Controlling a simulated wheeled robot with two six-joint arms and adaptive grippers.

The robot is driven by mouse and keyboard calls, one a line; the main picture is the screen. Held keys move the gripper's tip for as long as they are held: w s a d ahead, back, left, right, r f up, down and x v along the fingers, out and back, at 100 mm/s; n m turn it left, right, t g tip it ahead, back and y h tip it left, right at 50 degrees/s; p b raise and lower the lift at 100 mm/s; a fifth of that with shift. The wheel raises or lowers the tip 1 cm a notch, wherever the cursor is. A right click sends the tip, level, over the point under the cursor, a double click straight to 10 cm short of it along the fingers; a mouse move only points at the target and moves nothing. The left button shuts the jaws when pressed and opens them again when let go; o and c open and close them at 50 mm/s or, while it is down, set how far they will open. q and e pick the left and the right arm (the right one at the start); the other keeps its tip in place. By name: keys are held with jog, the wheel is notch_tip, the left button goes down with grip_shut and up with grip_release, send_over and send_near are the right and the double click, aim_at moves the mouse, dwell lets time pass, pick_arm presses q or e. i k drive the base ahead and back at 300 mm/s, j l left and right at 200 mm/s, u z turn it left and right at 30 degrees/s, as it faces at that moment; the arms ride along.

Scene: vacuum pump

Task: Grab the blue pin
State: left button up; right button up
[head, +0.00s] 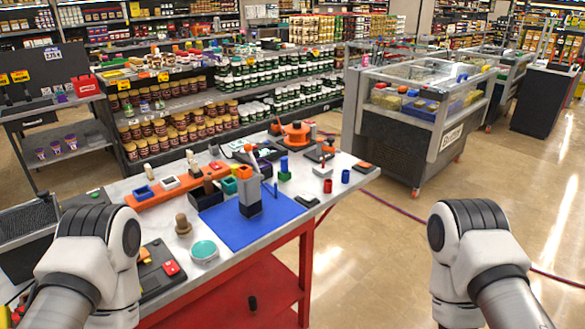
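A small upright blue cylinder (346,176) stands near the right end of the white worktable (262,233). A shorter-looking red cylinder (328,186) stands just left of it. A thin blue upright piece (276,190) stands at the edge of the blue mat, beside a grey block (249,190). A blue piece (284,164) sits on a green block. I cannot tell for certain which of these blue parts is the pin. My two arms show at the lower left and lower right. Neither gripper is in view, and nothing is seen held.
The blue mat (218,226) lies mid-table, with a teal-topped round dish (204,251) and a brown knob (182,224) left of it. Orange parts (296,133) and several blocks crowd the back. A glass-topped freezer (405,130) stands beyond. Floor right of the table is clear.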

aim_at(284, 160)
jog(key=i+l+u, duration=0.2)
jog(key=i+l, duration=0.2)
jog(key=l, duration=0.2)
jog(key=i+l, duration=0.15)
jog(key=l, duration=0.2)
jog(key=i+l+u, duration=0.25)
jog(key=l, duration=0.4)
jog(key=i, duration=0.1)
